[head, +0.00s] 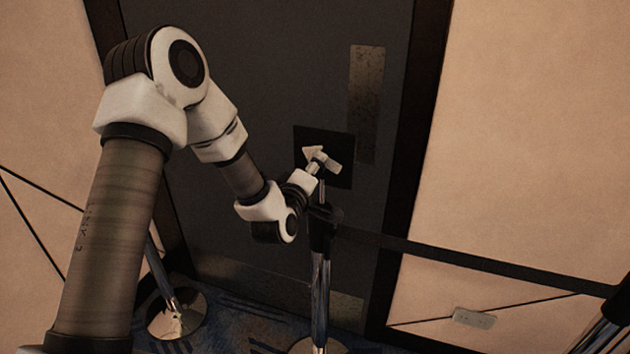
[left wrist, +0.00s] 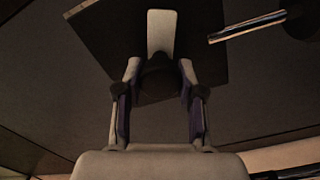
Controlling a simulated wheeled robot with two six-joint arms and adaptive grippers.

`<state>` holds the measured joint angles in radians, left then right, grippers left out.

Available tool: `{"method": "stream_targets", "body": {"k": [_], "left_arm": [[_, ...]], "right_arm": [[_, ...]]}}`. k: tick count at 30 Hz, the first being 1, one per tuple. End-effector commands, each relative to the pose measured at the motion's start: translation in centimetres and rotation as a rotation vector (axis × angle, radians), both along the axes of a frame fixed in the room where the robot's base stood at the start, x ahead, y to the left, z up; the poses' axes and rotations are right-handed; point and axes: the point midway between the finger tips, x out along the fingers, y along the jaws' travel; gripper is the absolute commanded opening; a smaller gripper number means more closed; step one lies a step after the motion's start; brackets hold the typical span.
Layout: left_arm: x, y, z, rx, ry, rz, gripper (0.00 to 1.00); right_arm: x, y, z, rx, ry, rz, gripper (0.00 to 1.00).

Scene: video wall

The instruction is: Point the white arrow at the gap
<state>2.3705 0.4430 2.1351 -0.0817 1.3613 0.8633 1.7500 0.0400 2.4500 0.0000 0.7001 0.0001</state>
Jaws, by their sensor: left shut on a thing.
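The white arrow (head: 333,165) lies on a square black plate (head: 343,178) on the dark door-like panel. In the head view its wider end seems to lie upper left and its bar lower right, partly covered by my gripper. My left gripper (head: 316,163) is at the plate, its fingers over the arrow's middle. In the left wrist view, the left gripper (left wrist: 158,85) is shut on a dark knob (left wrist: 158,76) in front of the plate (left wrist: 105,35). The arrow's flat white bar (left wrist: 161,32) sticks out beyond the knob. I cannot make out the gap. My right gripper is not in view.
A chrome barrier post (head: 319,275) with a dark head stands close below my left gripper. Its black belt (head: 450,254) runs right to another post (head: 600,337). A further post base (head: 178,318) stands lower left. A worn vertical plate (head: 366,95) is above the arrow.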

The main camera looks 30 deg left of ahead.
Motion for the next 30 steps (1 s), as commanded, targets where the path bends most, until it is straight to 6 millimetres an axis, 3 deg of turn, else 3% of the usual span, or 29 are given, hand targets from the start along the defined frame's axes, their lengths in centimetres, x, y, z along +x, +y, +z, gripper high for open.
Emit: {"method": "stream_targets", "body": {"k": [1,3,12,30], "left_arm": [[0.0,0.0,-0.7,-0.042,-0.011,0.000,0.03],[0.0,0.0,-0.6,-0.100,-0.027,0.001,0.03],[0.0,0.0,-0.5,-0.300,-0.073,-0.001,0.03],[0.0,0.0,-0.2,-0.401,-0.095,0.000,0.03]], "right_arm": [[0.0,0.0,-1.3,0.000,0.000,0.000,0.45],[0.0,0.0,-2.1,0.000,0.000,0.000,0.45],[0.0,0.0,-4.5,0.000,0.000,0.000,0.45],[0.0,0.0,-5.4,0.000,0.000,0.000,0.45]]}}
